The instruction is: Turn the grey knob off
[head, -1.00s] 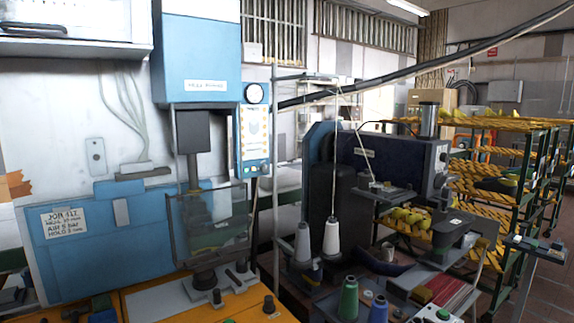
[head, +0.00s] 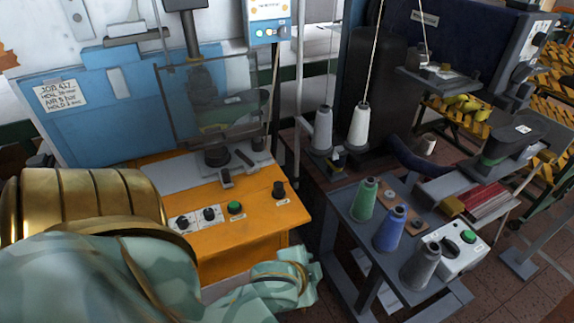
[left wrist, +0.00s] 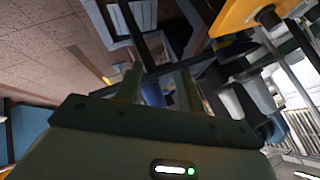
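The orange control panel (head: 262,222) carries two small dark knobs on white plates, a left one (head: 182,223) and a right one (head: 209,214). A larger dark knob (head: 278,189) stands near its right corner. All look black or dark grey; I cannot tell which is the grey knob or its setting. My left arm crosses the lower left of the head view, its far end in front of the panel's lower right corner. In the left wrist view my left gripper (left wrist: 158,88) is open, with nothing between its fingers. My right gripper is not in view.
A green button (head: 235,207) sits between the knobs. The press with its clear guard (head: 210,105) stands behind the panel. To the right, a grey stand holds green (head: 364,198), blue (head: 390,228) and grey (head: 420,262) thread spools, close to my arm's end.

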